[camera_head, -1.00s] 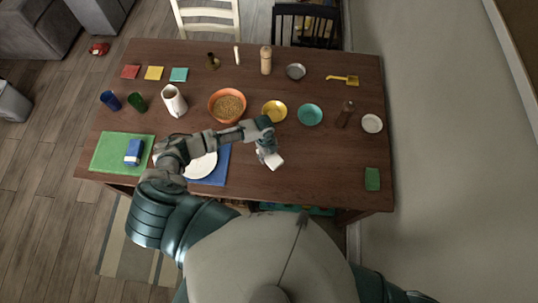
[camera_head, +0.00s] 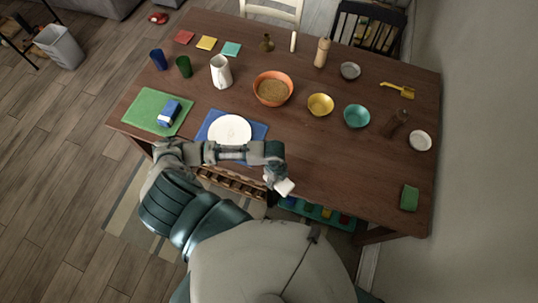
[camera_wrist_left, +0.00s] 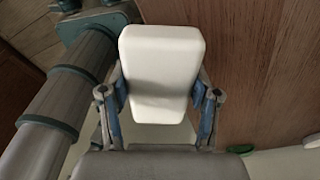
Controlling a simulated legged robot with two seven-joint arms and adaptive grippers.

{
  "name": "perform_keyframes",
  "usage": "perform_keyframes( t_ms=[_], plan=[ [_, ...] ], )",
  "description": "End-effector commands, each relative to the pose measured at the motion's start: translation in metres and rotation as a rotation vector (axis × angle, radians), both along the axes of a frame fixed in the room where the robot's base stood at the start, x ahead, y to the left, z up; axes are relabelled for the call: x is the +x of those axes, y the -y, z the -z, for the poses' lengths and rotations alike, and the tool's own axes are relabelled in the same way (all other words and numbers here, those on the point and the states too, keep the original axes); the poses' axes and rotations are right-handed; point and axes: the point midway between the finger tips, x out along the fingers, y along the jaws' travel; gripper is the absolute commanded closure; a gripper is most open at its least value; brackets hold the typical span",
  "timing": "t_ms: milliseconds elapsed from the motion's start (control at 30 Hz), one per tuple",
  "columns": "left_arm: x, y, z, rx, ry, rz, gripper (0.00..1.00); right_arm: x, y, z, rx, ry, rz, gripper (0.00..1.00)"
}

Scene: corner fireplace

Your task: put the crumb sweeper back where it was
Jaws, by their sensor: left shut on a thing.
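My left gripper (camera_head: 273,178) is shut on a white block with rounded edges (camera_head: 285,187), which I take to be the crumb sweeper. It is held near the table's front edge in the head view. In the left wrist view the white block (camera_wrist_left: 160,58) sits between the two fingers of the left gripper (camera_wrist_left: 160,105), and its lower end is partly hidden. The wooden table (camera_head: 315,150) lies beyond it. My right gripper is not in view.
Near my left arm are a white plate (camera_head: 230,130) on a blue mat (camera_head: 262,131) and a green mat (camera_head: 140,108) with a blue object (camera_head: 170,112). Below the table's front edge show a wooden rack (camera_head: 230,183) and a teal tray (camera_head: 345,224). The front right tabletop is mostly clear.

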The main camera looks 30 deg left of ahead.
Motion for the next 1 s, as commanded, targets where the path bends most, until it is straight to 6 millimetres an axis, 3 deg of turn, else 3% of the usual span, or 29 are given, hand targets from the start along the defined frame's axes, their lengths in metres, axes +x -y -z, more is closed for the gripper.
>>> perform_keyframes(
  t_ms=[167, 400, 600, 767, 1000],
  plan=[
    [0.022, -0.016, -0.001, 0.006, 0.007, -0.021, 0.82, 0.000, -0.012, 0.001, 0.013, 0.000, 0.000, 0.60],
    [0.080, -0.059, 0.006, 0.003, 0.004, -0.020, 0.82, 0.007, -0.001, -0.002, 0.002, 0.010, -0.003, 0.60],
    [0.116, -0.086, 0.011, 0.001, 0.004, -0.017, 0.82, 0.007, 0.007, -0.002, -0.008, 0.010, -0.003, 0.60],
    [0.125, -0.093, 0.015, 0.000, 0.002, -0.013, 0.82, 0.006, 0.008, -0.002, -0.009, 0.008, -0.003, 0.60],
    [0.125, -0.091, 0.045, 0.002, 0.002, -0.013, 0.82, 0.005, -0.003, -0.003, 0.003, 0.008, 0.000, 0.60]
  ],
)
